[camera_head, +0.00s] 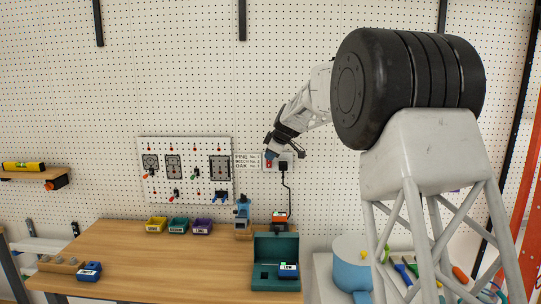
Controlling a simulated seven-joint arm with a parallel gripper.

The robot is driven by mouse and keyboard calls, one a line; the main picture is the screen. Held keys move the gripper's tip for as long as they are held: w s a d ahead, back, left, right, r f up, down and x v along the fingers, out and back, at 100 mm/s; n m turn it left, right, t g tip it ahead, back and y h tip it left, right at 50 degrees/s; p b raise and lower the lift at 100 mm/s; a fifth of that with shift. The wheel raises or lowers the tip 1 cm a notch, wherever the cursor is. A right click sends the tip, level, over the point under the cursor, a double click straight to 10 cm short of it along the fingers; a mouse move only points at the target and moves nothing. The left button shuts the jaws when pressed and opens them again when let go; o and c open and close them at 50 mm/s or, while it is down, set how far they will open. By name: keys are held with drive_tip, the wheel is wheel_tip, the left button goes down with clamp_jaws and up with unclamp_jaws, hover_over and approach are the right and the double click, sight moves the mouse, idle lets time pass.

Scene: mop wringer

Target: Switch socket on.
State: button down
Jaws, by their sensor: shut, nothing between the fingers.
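The socket (291,160) is a pale plate on the pegboard wall, right of the tool panel. A black plug (283,166) sits in it, with a black cord hanging down to the bench. A small red part, which looks like the switch (269,163), shows at the socket's left side. My gripper (270,155) is at the socket's upper left, shut and empty, its tip close to the red part. I cannot tell whether it touches. My gripper and wrist hide part of the plate, and the switch's position is too small to read.
Below is a wooden bench (170,262) with yellow, teal and purple bins (178,226), a blue device (242,212), a red-topped charger (279,217) and an open green case (277,250). A tool panel (187,150) hangs left of the socket. The bench's middle is clear.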

drive_tip(key=w+r+v, duration=0.1)
drive_tip(key=v, duration=0.8)
drive_tip(key=shift+w+r, duration=0.2)
drive_tip(key=shift+d, duration=0.1)
drive_tip(key=s+d+f+m+h, duration=0.1)
drive_tip(key=s+d+m, duration=0.25)
drive_tip(key=s, duration=0.85)
drive_tip(key=s+d+f+m+g+h, duration=0.15)
drive_tip(key=s+d, duration=0.25)
drive_tip(key=s, duration=0.8)
drive_tip(key=s+d+m, duration=0.4)
drive_tip(key=s, duration=0.8)
drive_tip(key=s+d+f+m, duration=0.2)
drive_tip(key=s+f, duration=0.3)
drive_tip(key=s, duration=0.5)
drive_tip(key=s+d+f+m+h, duration=0.1)
drive_tip(key=s+f, duration=0.4)
drive_tip(key=s, duration=0.6)
drive_tip(key=s+d+f+m+g+h, duration=0.1)
drive_tip(key=s+d+f+m, duration=0.2)
drive_tip(key=s+f, duration=0.3)
drive_tip(key=s+m, duration=0.1)
drive_tip(key=s, duration=0.3)
drive_tip(key=shift+s+d+m, duration=0.15)
drive_tip(key=shift+s+m, duration=0.15)
